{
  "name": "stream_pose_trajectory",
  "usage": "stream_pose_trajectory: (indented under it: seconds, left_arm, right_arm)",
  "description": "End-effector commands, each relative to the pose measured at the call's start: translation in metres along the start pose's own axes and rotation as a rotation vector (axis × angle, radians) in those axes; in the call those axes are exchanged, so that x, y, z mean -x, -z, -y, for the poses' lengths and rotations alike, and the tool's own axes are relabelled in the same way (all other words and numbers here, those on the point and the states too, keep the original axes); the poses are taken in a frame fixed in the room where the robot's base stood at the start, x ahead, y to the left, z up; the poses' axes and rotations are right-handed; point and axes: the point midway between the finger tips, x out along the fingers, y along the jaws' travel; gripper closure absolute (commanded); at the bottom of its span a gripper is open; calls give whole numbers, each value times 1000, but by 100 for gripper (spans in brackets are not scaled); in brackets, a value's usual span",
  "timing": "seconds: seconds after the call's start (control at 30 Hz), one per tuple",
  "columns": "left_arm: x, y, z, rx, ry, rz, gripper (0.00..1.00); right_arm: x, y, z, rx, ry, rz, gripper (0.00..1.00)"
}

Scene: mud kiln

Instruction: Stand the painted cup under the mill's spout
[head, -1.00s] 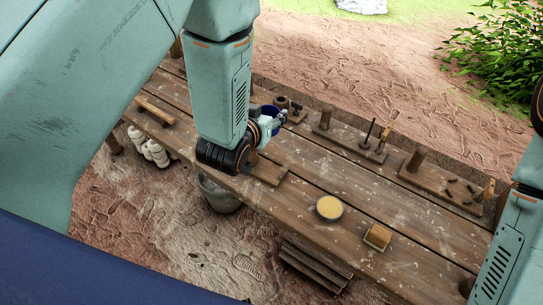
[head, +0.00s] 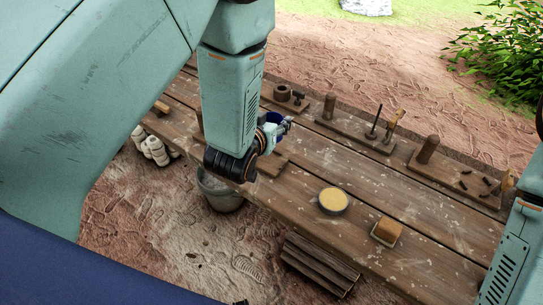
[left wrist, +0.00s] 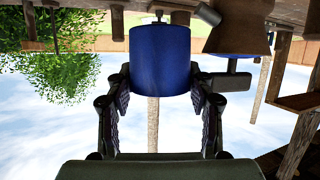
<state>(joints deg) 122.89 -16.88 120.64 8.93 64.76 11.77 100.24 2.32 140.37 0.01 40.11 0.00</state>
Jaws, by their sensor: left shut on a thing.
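The painted cup is blue; a bit of it (head: 274,117) shows in the head view behind my left gripper (head: 287,127). In the left wrist view, which is upside down, the cup (left wrist: 160,58) sits between the two fingers (left wrist: 160,105), which are shut on it. The cup is held above the workbench. In that view a brown flared body (left wrist: 241,32) with a short grey tube (left wrist: 208,14), possibly the mill and its spout, stands beside the cup and apart from it. I cannot pick out the mill in the head view. My right gripper is out of view.
The plank workbench (head: 300,185) carries a round yellow-topped dish (head: 333,200), a wooden block (head: 387,232) and boards with pegs (head: 428,150) along the far edge. A bucket (head: 220,194) stands below the front edge. The bench middle right of my gripper is mostly clear.

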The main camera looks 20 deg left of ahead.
Motion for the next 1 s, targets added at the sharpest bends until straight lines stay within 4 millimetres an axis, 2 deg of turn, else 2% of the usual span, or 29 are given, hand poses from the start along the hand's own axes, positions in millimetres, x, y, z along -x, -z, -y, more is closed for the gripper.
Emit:
stream_pose_trajectory:
  seconds: [0.03, 0.33, 0.6, 0.9, 1.0]
  left_arm:
    - [-5, -11, 1, 1, 0, 0, 77]
    - [-20, -44, 2, 0, 0, 0, 77]
    - [-24, -54, 2, 0, 0, -1, 77]
    - [-36, -83, 3, 0, 0, -1, 77]
    - [-37, -85, 3, 0, 0, -1, 77]
  right_arm:
    - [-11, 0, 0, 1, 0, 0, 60]
    - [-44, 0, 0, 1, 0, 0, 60]
    - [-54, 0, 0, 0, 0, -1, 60]
    - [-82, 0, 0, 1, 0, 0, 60]
    - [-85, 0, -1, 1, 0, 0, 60]
